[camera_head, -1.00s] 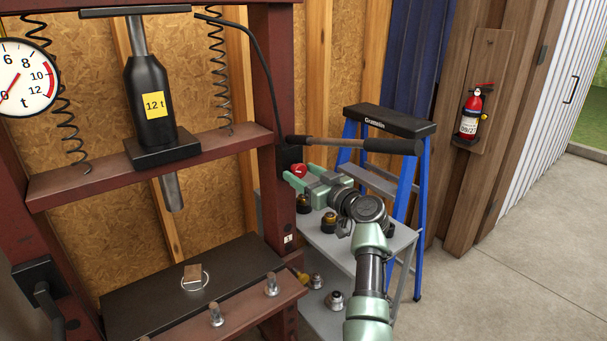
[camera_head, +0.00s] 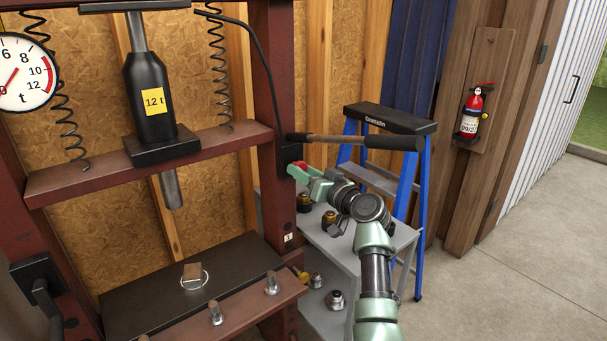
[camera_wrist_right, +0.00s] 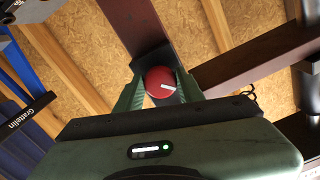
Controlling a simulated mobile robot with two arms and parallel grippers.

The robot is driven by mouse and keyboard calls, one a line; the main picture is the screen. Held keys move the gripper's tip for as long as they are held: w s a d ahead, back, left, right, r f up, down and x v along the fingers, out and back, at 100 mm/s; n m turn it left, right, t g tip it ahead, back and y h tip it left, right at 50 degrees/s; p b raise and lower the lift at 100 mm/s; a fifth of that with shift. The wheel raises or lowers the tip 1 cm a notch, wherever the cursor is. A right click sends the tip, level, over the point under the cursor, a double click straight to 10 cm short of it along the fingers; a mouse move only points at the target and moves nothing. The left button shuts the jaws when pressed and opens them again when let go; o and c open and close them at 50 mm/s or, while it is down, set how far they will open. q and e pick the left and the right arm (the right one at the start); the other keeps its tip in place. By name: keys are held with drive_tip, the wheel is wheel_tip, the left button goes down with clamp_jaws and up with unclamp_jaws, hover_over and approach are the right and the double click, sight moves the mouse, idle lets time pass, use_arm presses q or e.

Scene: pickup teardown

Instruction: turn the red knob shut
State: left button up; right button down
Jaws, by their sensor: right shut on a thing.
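The red knob (camera_head: 301,165) sits on the side of the dark red press post, just below the pump handle's pivot. My right gripper (camera_head: 294,172) is at it, and its green fingers partly hide the knob in the head view. In the right wrist view the round red knob (camera_wrist_right: 160,82) shows face on with a white line pointing to the right and slightly down. The gripper's two fingers (camera_wrist_right: 160,90) stand on either side of the knob, shut on it. My left gripper is not in view.
The pump handle (camera_head: 370,143) sticks out just above my right gripper. A grey shelf cart (camera_head: 330,265) with several small fittings stands below it. A blue stepladder (camera_head: 420,230) is close behind my right arm. The press bed (camera_head: 130,300) is to the left.

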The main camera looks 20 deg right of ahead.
drive_tip(key=shift+a+m+p, duration=0.1)
drive_tip(key=shift+m+p, duration=1.25)
drive_tip(key=shift+m, duration=2.85)
drive_tip(key=c, duration=0.9)
unclamp_jaws()
drive_tip(key=shift+s, duration=0.1)
drive_tip(key=b+v, duration=0.1)
drive_tip(key=v, duration=0.6)
drive_tip(key=shift+s+d+b, duration=0.2)
drive_tip(key=shift+s+b, duration=0.15)
